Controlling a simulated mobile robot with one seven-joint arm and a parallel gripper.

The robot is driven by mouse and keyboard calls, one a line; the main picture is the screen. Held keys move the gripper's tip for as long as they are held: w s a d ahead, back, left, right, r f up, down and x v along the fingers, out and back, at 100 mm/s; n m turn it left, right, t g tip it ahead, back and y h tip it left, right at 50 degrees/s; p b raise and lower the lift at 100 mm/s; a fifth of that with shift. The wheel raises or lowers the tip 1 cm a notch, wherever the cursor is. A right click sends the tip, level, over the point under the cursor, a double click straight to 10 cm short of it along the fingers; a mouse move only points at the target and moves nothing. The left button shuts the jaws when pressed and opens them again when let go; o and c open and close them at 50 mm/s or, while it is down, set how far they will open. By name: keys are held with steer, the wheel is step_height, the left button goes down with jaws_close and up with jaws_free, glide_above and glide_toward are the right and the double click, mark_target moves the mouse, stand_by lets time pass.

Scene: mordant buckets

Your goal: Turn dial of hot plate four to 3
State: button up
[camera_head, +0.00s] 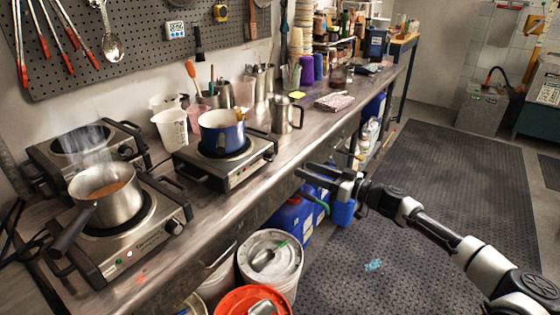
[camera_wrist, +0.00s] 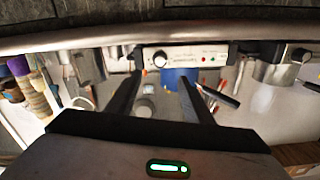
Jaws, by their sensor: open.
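A hot plate (camera_head: 225,170) with a blue pot (camera_head: 222,132) on it stands mid-bench. Its front panel shows in the wrist view with a silver round dial (camera_wrist: 160,58) and small indicator lights (camera_wrist: 208,57). I cannot read the dial's setting or any plate number. My gripper (camera_head: 308,180) is open and empty, in front of the bench and apart from this panel. In the wrist view its two fingers (camera_wrist: 161,80) straddle the dial's line of sight. A second hot plate (camera_head: 150,235) at front left has a dial (camera_head: 175,227) and lit lights.
A steaming saucepan (camera_head: 108,195) sits on the front-left plate, its handle toward the bench edge. Another hot plate (camera_head: 120,142) stands behind it. A metal jug (camera_head: 286,114) is right of the blue pot. Buckets (camera_head: 270,262) and blue containers (camera_head: 293,222) stand below.

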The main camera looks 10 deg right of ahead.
mark_target(273, 158)
steer(key=x, duration=1.1)
steer(key=shift+w+a, duration=0.1)
steer(key=c, duration=1)
steer(key=shift+f, duration=0.1)
steer(key=shift+c, duration=0.2)
